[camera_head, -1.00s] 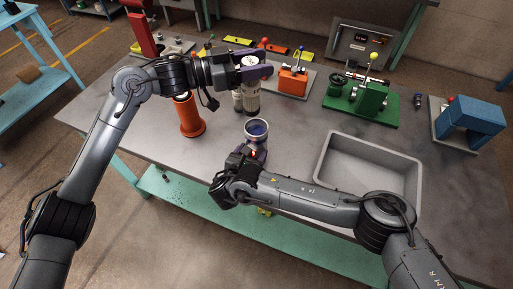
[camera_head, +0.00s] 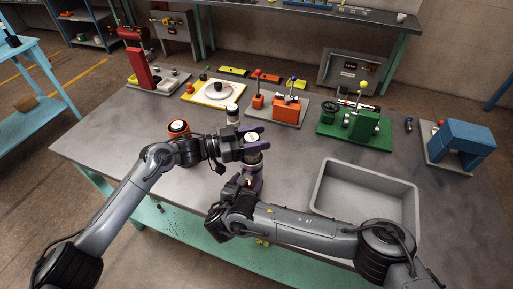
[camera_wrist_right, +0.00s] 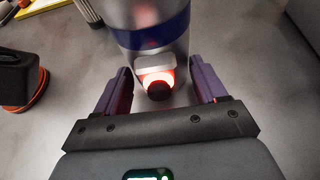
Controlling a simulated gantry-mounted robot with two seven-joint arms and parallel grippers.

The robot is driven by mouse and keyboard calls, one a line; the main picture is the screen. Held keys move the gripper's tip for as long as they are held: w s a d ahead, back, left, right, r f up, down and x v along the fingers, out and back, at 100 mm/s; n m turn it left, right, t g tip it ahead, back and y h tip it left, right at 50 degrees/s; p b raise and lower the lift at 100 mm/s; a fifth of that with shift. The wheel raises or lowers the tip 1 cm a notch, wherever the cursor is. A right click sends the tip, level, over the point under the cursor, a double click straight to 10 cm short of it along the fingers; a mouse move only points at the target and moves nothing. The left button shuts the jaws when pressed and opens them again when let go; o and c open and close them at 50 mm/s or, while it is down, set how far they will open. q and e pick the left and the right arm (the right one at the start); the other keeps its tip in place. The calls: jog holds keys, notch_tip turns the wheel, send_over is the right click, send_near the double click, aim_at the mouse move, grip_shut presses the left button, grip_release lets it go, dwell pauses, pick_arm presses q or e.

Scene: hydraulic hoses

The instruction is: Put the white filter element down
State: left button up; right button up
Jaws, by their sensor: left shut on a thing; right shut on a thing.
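A white-topped filter element (camera_head: 251,138) is between the purple fingers of my left gripper (camera_head: 256,142), which is shut on it. It is upright, directly above or partly in the silver filter housing (camera_head: 253,161); I cannot tell how deep. My right gripper (camera_wrist_right: 160,88) is shut around the housing, with a purple finger on each side. The housing's silver body with a blue band (camera_wrist_right: 152,38) fills the top of the right wrist view.
A grey tray (camera_head: 366,170) lies to the right. A yellow plate with a round disc (camera_head: 216,91), an orange fixture (camera_head: 288,107) and a green vise (camera_head: 357,122) line the back. The bench (camera_head: 285,150) is clear between.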

pick_arm(q)
jog(key=shift+f, duration=2.15)
jog(key=shift+f, duration=0.1)
jog(key=o, duration=1.4)
jog(key=shift+f, duration=0.1)
jog(key=v, duration=1.2)
jog(key=shift+r, duration=0.25)
pick_arm(e)
jog(key=o, duration=1.3)
